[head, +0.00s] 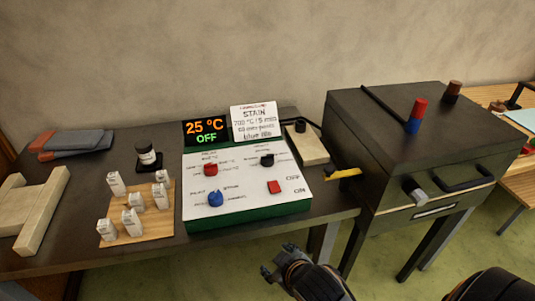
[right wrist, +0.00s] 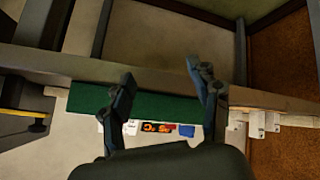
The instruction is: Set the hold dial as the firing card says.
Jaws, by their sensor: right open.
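The control panel (head: 245,180) has a white sloped face and a green base. My right gripper (head: 272,264) is below and in front of the panel, touching nothing. In the right wrist view, its fingers (right wrist: 165,97) are apart and empty before the green base (right wrist: 158,107). My left gripper is out of view.
A display (head: 206,131) reads "25 °C OFF". A dark kiln (head: 425,150) with a red-and-blue peg on top stands right of the panel.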

